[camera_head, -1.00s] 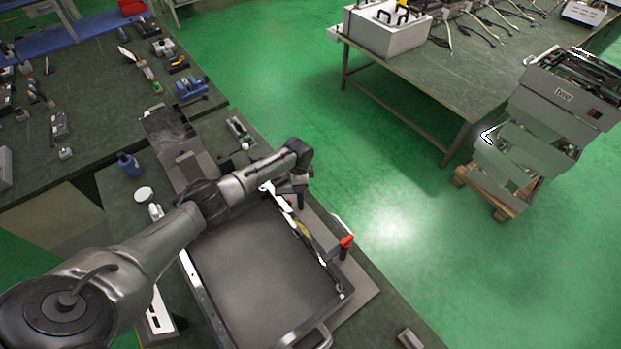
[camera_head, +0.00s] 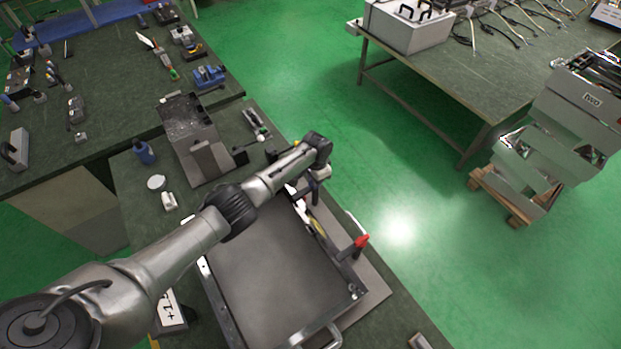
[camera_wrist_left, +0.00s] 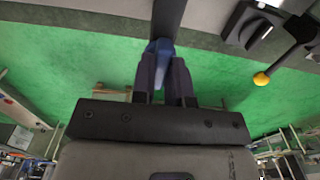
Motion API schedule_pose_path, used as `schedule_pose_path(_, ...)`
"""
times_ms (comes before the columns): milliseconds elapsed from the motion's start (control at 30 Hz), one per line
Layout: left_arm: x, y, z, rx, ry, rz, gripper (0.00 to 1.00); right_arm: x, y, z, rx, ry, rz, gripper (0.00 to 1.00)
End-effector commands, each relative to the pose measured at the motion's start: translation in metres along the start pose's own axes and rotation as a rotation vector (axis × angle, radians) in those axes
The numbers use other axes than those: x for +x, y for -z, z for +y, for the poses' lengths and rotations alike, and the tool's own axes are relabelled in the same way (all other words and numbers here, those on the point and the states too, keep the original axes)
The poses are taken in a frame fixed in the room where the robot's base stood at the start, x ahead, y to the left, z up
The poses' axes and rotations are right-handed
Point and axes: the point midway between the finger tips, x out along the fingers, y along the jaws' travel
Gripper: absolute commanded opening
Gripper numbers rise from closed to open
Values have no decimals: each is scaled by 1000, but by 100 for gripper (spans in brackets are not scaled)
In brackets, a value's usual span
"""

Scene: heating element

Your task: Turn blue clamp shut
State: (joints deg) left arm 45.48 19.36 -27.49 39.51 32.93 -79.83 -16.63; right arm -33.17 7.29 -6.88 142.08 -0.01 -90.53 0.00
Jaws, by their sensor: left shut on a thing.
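In the left wrist view my left gripper (camera_wrist_left: 166,80) has its two dark fingers closed on the blue clamp (camera_wrist_left: 160,48), a blue tip on a dark bar that runs up out of the picture. In the head view my left arm reaches over a metal frame with a grey plate (camera_head: 275,265), and the left gripper (camera_head: 312,190) points down at the frame's far edge. The blue clamp is hidden there behind the wrist and gripper. My right gripper is not in view.
A red-tipped clamp (camera_head: 361,241) stands on the frame's right edge. A black lever with a yellow knob (camera_wrist_left: 262,78) is to the right of my fingers in the wrist view. A blue bottle (camera_head: 144,152) and a white round lid (camera_head: 156,182) stand left of the arm.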

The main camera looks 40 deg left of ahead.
Motion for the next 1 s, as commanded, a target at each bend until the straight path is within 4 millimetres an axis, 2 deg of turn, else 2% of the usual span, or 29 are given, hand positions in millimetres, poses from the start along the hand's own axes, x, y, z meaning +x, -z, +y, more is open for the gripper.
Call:
schedule_pose_path(400, -2, 2, 1, -11, -2, 1, 0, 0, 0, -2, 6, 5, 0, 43)
schedule_pose_path(433, -2, 2, 1, -11, -2, 1, 16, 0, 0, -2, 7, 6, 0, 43)
schedule_pose_path(700, -1, 1, 1, -8, -1, 0, 40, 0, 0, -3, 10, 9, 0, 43)
schedule_pose_path(1000, -4, 1, 0, -7, 0, 1, 40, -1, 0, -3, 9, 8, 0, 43)
